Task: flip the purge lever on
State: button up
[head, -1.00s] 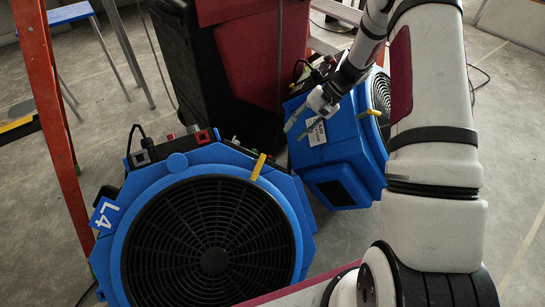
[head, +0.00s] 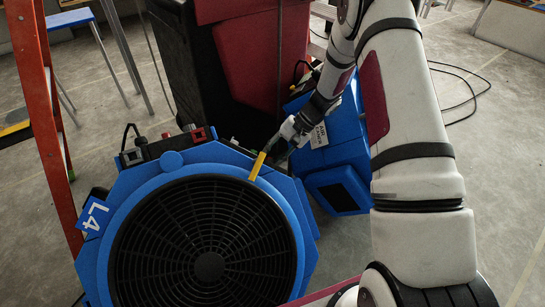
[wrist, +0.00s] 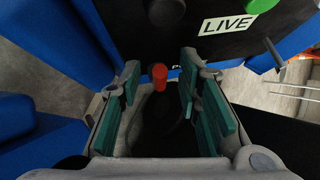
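My gripper (head: 275,149) is at the upper right edge of the blue machine marked L4 (head: 106,258), close to a yellow tab (head: 257,166) on its rim. In the wrist view my gripper (wrist: 158,92) is open, with its green finger pads apart. A small red-tipped piece (wrist: 161,74) shows between the fingers, near their tips, with a gap on each side. It may be the purge lever; no label reading purge is legible. A dark panel with a LIVE label (wrist: 227,24) lies beyond it. Contact between fingers and red piece cannot be told.
A second blue machine (head: 338,188) stands behind and right of the first, close to my arm. A black and red bin (head: 235,60) stands behind. An orange ladder leg (head: 50,130) is at left.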

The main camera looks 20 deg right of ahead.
grip_shut()
